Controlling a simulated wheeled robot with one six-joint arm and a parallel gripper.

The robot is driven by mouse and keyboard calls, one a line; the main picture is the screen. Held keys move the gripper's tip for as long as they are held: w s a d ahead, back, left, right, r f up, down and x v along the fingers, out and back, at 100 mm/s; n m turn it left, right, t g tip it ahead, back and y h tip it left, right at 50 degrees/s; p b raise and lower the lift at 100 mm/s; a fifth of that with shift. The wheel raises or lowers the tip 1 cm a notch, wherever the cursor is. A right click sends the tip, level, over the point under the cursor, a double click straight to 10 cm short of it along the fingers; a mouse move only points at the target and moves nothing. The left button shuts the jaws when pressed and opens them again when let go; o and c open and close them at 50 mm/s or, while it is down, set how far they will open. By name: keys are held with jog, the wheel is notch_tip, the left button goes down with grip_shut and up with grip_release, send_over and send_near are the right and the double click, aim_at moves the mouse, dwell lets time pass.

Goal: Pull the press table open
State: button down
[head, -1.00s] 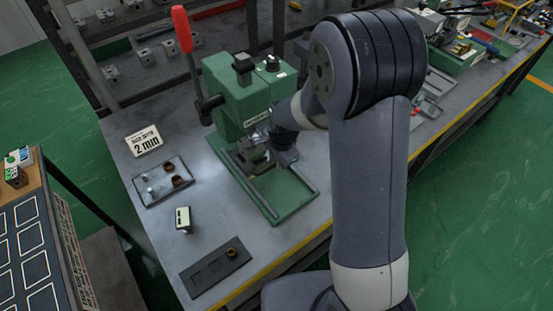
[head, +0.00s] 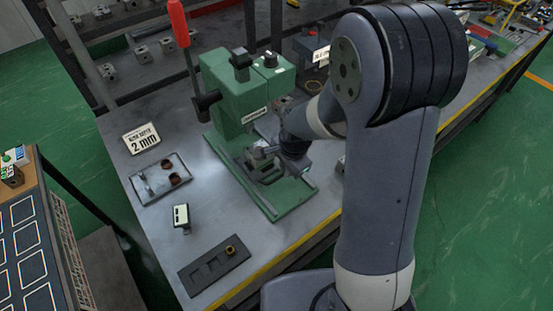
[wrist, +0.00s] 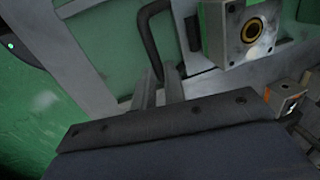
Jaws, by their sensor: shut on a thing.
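The green press (head: 240,95) stands on the bench with its red-knobbed lever (head: 178,25) raised. Its sliding press table (head: 268,174) sits on the rails of the green base (head: 284,207), partly out from under the press head. My gripper (head: 268,152) is low beside the table, largely hidden by my wrist. In the wrist view my gripper's fingers (wrist: 159,91) are closed around the dark curved handle (wrist: 150,38). A grey valve block (wrist: 222,45) with a brass ring in its bore shows close by in the wrist view.
A "2 mm" sign (head: 141,138), a tray with small parts (head: 148,190) and a small white-faced device (head: 181,215) lie left of the press. A dark slotted plate (head: 212,272) with a brass ring lies in front. The front part of the rails is clear.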

jog(key=s+d, duration=0.1)
jog(key=s, duration=0.1)
jog(key=s+d, duration=0.2)
jog(key=s, duration=0.1)
jog(key=s+d+b, duration=0.1)
jog(key=s+d, duration=0.1)
jog(key=shift+s+d, duration=0.15)
jog(key=shift+s, duration=0.2)
jog(key=c, duration=1.5)
grip_release()
notch_tip(320, 180, up, 11)
jog(key=s+d+p, duration=0.1)
jog(key=shift+s+f, duration=0.15)
jog(key=shift+s, duration=0.15)
jog(key=shift+f, duration=0.1)
